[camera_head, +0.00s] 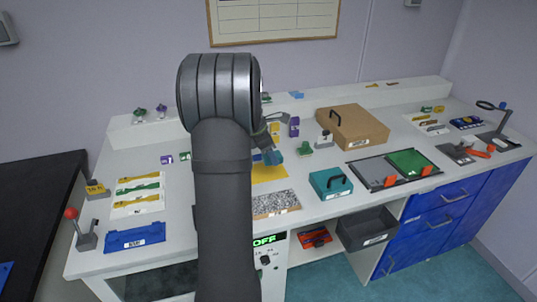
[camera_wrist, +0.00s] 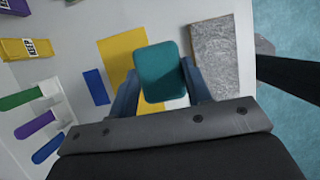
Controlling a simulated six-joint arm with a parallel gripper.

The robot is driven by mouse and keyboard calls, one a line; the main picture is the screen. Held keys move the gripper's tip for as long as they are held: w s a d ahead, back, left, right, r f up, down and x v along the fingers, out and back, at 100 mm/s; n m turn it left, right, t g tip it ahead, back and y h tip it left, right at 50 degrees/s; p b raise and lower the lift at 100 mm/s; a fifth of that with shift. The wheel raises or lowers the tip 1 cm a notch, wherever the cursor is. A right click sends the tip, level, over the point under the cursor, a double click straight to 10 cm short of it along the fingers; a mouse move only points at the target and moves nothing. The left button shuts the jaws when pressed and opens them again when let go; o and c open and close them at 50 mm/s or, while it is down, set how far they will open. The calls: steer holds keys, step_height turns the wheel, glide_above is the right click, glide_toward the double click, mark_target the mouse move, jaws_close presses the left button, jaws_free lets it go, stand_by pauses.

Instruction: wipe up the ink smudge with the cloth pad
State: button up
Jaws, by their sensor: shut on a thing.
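My gripper (camera_head: 272,148) is over the bench, just right of my arm in the head view. In the wrist view its two blue-grey fingers (camera_wrist: 160,88) are shut on a teal cloth pad (camera_wrist: 162,70), one on each side. The pad also shows in the head view (camera_head: 275,157), above or at the far part of a yellow sheet (camera_head: 270,174). The yellow sheet shows beside the pad in the wrist view (camera_wrist: 119,52). I cannot tell whether the pad touches the surface. I see no ink smudge; pad, gripper or arm may hide it.
A speckled grey panel (camera_wrist: 213,55) lies right of the pad in the wrist view, and a blue piece (camera_wrist: 96,87) lies left. In the head view a teal case (camera_head: 330,184), a cardboard box (camera_head: 352,127) and a purple block (camera_head: 294,127) stand to the right.

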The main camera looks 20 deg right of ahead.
steer(key=shift+o, duration=0.9)
steer(key=shift+w+a, duration=0.1)
steer(key=shift+a, duration=0.05)
steer(key=shift+c, duration=0.4)
steer(key=w+a, duration=0.1)
steer(key=a, duration=0.3)
steer(key=w+a+f, duration=0.1)
steer(key=a, duration=0.4)
steer(key=w+a, duration=0.1)
steer(key=a, duration=0.3)
steer(key=shift+a+f, duration=0.3)
steer(key=shift+f, duration=0.1)
steer(key=a+f, duration=0.2)
steer(key=a, duration=1.1)
steer(key=shift+s+a+f, duration=0.15)
steer(key=shift+f, duration=1.15)
steer(key=shift+s+a+f, duration=0.1)
steer(key=shift+f, duration=1.2)
steer(key=shift+x, duration=1.35)
steer(key=shift+c, duration=0.5)
steer(key=shift+d, duration=3.55)
steer(key=shift+a, duration=4.15)
step_height(320, 180, up, 8)
steer(key=shift+d, duration=0.1)
